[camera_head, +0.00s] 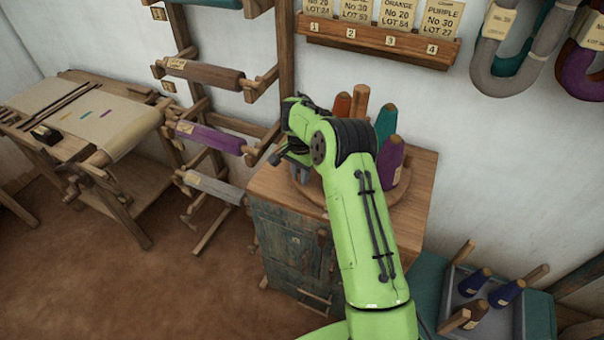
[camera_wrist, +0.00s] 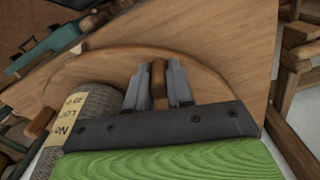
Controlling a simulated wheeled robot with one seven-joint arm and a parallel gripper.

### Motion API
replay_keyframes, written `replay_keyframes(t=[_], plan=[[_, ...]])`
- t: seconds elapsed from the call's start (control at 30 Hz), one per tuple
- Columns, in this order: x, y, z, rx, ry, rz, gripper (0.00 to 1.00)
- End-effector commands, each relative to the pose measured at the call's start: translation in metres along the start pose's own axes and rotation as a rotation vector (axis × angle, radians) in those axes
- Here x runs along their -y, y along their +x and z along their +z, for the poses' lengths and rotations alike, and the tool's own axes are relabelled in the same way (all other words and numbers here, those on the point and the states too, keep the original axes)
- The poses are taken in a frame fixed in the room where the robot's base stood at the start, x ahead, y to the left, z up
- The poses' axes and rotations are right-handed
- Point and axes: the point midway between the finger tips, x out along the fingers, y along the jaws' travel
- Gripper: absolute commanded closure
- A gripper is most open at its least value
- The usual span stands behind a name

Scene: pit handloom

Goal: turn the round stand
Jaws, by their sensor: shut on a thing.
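The round stand (camera_head: 408,196) is a wooden disc on top of a cabinet, partly hidden behind my arm. It carries a thick wooden centre post (camera_head: 361,100) and yarn cones: orange-red (camera_head: 342,105), teal (camera_head: 386,122) and purple (camera_head: 394,160). In the wrist view, the disc (camera_wrist: 100,66) lies under my gripper, with a grey labelled cone (camera_wrist: 88,112) at left. My gripper (camera_wrist: 158,84) is shut on a small wooden peg (camera_wrist: 158,72) near the disc's edge. In the head view my gripper (camera_head: 287,157) is at the stand's left side, its fingertips hard to make out.
The wooden cabinet (camera_head: 287,250) has a bare top at its front left. A rack with wrapped rollers (camera_head: 210,137) stands close at left. A numbered card shelf (camera_head: 375,42) and hanging skeins (camera_head: 530,45) are on the wall. A tray of spools (camera_head: 455,285) is at lower right.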

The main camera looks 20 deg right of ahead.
Motion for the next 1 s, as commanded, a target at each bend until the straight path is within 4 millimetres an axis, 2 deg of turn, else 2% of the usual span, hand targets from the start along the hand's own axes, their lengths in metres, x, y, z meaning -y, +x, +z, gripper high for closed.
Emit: replay_keyframes(t=[0.2,0.23,0.37,0.63,0.73,0.87,1.0], plan=[[0.0,-0.001,-0.001,-0.003,0.0,-0.003,1.0],[0.0,-0.001,-0.001,-0.003,0.0,-0.003,0.74],[0.0,-0.001,-0.001,-0.002,0.0,-0.002,0.54],[0.0,-0.001,0.0,-0.001,0.0,-0.001,0.53],[0.001,-0.01,-0.001,-0.003,0.0,-0.003,0.53],[0.001,-0.041,-0.001,-0.006,-0.001,-0.005,0.53],[0.001,-0.083,-0.001,-0.006,-0.001,-0.005,0.53]])
